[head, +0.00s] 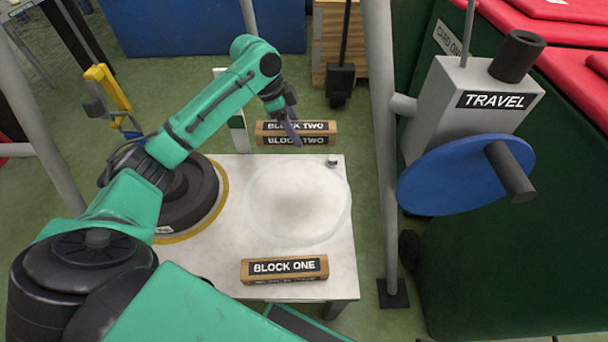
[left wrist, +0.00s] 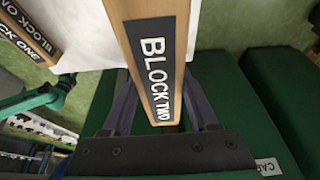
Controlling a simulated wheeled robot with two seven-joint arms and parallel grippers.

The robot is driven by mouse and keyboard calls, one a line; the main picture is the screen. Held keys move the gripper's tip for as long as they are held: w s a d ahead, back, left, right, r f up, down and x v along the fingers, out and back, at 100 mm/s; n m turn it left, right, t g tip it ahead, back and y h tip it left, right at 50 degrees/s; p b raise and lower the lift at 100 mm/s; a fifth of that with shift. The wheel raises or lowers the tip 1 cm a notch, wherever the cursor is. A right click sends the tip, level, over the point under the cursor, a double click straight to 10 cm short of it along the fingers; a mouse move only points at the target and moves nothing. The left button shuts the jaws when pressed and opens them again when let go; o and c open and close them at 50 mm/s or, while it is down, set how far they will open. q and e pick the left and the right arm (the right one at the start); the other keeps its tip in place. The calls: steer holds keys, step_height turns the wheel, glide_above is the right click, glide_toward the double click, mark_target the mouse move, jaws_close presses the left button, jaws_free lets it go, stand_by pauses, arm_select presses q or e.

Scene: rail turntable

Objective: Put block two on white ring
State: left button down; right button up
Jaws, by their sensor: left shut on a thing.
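Block two (head: 320,128), a wooden bar with black name plates, is at the table's far edge in the head view. My left gripper (head: 291,130) is shut on it near its middle. In the left wrist view, block two (left wrist: 152,60) sits between the two fingers. The white ring (head: 346,210) is a pale, faint circle on the white table top, nearer than block two and apart from it. I cannot tell block two's exact height. My right gripper does not show in the head view.
Block one (head: 285,268) lies at the table's near edge. A small grey knob (head: 332,161) stands by the ring's far right. A grey post (head: 380,150) rises right of the table (head: 230,270), near a TRAVEL box (head: 470,110) with a blue disc (head: 450,180).

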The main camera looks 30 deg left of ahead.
arm_select(q)
step_height(320, 180, down, 15)
steer(key=b, duration=0.3)
steer(key=shift+f, duration=0.2)
steer(key=shift+r, duration=0.1)
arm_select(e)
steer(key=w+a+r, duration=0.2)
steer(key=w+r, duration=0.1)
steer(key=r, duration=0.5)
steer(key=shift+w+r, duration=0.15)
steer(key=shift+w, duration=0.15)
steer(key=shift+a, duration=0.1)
arm_select(q)
steer(key=shift+c, duration=0.8)
jaws_free()
